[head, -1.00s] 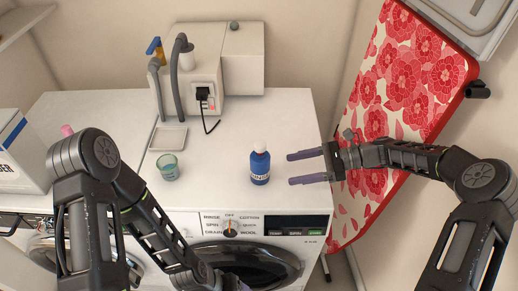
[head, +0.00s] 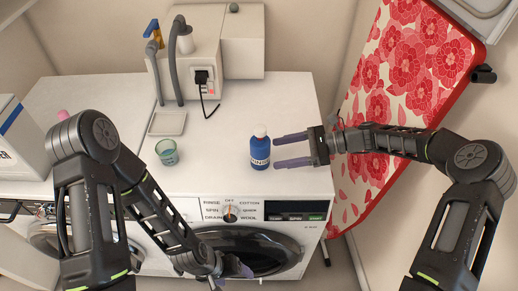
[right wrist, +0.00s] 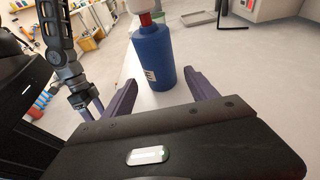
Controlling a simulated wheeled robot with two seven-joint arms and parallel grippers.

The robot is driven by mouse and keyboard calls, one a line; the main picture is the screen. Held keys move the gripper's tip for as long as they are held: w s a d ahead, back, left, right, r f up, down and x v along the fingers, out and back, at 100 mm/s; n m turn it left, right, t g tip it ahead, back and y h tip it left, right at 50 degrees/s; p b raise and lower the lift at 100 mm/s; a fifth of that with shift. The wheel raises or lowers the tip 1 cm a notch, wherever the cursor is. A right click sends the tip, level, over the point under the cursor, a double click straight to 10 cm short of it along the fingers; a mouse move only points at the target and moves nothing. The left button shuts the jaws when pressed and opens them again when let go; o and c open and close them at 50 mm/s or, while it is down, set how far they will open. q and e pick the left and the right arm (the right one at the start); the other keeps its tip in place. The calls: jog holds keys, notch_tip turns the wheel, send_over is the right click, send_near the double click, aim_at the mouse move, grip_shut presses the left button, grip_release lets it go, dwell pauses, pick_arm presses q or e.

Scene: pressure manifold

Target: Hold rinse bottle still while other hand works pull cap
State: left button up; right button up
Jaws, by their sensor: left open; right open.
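The rinse bottle (head: 260,152) is blue with a white cap (head: 260,130) and a pale label. It stands upright on the washing machine top near the front edge. My right gripper (head: 276,152) is open just right of the bottle, its fingers level and pointing at it. In the right wrist view the bottle (right wrist: 154,55) stands ahead, between the lines of the two open fingers (right wrist: 157,90), and a red band shows under the cap. No grip on the bottle shows. My left gripper (head: 232,278) is low in front of the washer door, open and empty, partly hidden by its own arm.
A greenish cup (head: 166,152) and a shallow white tray (head: 167,123) stand left of the bottle. A white box with grey hoses and a plug (head: 203,75) is at the back. A red floral ironing board (head: 400,90) leans at right. The top behind the bottle is clear.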

aim_at(264, 156)
jog(key=shift+b+x, duration=0.55)
jog(key=shift+x, duration=2.35)
jog(key=c, duration=0.8)
jog(key=shift+c, duration=0.2)
